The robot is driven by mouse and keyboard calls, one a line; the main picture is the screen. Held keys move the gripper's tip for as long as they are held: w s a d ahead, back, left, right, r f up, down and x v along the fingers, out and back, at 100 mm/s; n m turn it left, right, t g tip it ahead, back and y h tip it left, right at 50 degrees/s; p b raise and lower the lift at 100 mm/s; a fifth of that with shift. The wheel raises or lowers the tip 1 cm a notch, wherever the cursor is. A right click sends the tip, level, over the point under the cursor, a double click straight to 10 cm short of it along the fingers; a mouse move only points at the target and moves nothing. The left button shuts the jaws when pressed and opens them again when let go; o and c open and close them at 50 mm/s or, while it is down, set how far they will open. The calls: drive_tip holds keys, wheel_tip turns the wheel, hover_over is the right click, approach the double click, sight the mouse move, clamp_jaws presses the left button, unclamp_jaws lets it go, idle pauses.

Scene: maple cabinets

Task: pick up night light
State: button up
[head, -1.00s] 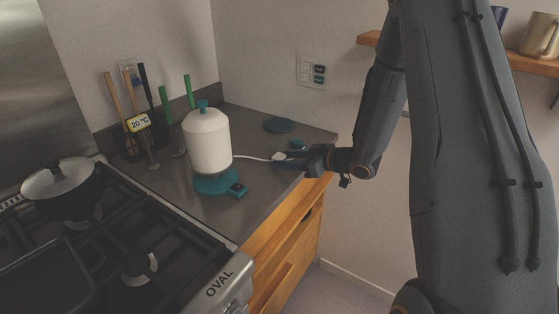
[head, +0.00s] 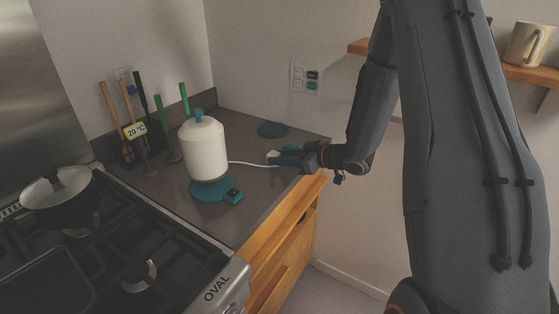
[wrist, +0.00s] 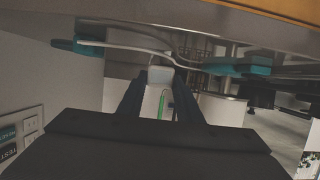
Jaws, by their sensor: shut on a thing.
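A small white block, which I take for the night light (head: 272,157), is between the fingers of my gripper (head: 281,157) over the right part of the grey counter. In the wrist view the white block (wrist: 160,75) sits between the two dark fingertips (wrist: 159,86), and my gripper is shut on it. The fingers hide its sides. A white cord (head: 246,163) runs from the teal base toward the gripper and passes close behind the block. I cannot tell whether the block touches the counter.
A white kettle-like vessel (head: 205,150) stands on a teal base (head: 207,191) left of my gripper. A flat teal disc (head: 273,129) lies behind it. A utensil rack (head: 128,150) and a stove (head: 130,255) are further left. A wall outlet (head: 304,77) and a wooden shelf (head: 530,73) are beyond.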

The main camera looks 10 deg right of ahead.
wheel_tip(320, 180, up, 5)
drive_tip(key=p, duration=0.3)
